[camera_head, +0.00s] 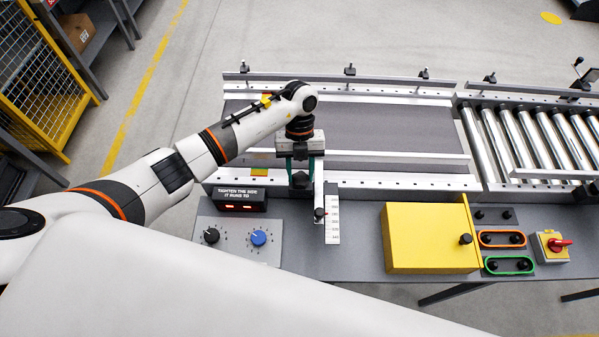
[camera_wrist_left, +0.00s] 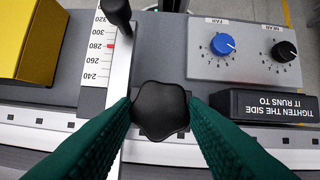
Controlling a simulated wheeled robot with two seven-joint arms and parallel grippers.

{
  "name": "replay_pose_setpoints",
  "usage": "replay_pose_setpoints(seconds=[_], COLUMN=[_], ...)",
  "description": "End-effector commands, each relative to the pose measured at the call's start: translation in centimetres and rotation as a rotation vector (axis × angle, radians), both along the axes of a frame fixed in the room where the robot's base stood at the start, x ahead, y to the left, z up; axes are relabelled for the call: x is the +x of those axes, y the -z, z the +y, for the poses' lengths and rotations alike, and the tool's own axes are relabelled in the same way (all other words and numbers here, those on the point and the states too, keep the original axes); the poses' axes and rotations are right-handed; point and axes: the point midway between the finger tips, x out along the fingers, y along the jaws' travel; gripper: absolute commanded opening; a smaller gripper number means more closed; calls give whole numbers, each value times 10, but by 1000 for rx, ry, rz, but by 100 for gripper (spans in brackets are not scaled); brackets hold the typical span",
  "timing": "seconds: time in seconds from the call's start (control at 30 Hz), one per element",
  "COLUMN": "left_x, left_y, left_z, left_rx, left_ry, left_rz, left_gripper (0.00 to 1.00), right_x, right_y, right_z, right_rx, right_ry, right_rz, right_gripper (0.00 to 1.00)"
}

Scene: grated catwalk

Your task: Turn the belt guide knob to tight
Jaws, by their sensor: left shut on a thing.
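My left gripper (camera_head: 301,172) reaches down over the near edge of the belt conveyor. In the left wrist view its two green fingers (camera_wrist_left: 162,112) are shut on a black lobed knob (camera_wrist_left: 161,108), one finger on each side. The knob sits beside a metal bar and a white scale (camera_wrist_left: 97,55), which also shows in the head view (camera_head: 332,222). A red mark stands near 280 on the scale. The knob is mostly hidden by my gripper in the head view. My right gripper does not show.
A sign reading "TIGHTEN THE SIDE IT RUNS TO" (camera_head: 239,196) stands left of the gripper. A panel holds a black dial (camera_head: 211,235) and a blue dial (camera_head: 259,238). A yellow box (camera_head: 420,245) and a red switch (camera_head: 558,244) are to the right.

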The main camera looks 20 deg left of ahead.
Motion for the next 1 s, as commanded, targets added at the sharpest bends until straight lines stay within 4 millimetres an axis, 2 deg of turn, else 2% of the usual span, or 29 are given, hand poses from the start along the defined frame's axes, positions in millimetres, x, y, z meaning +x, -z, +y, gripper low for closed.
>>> replay_pose_setpoints(seconds=[0.03,1.0], left_x=[1,0], left_y=[3,5], left_z=[1,-9], left_rx=[4,3], left_ry=[46,968], left_rz=[-3,-4], left_gripper=[16,16], right_x=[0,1], right_y=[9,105], right_z=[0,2], right_rx=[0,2], right_ry=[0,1], right_rz=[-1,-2], right_gripper=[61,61])
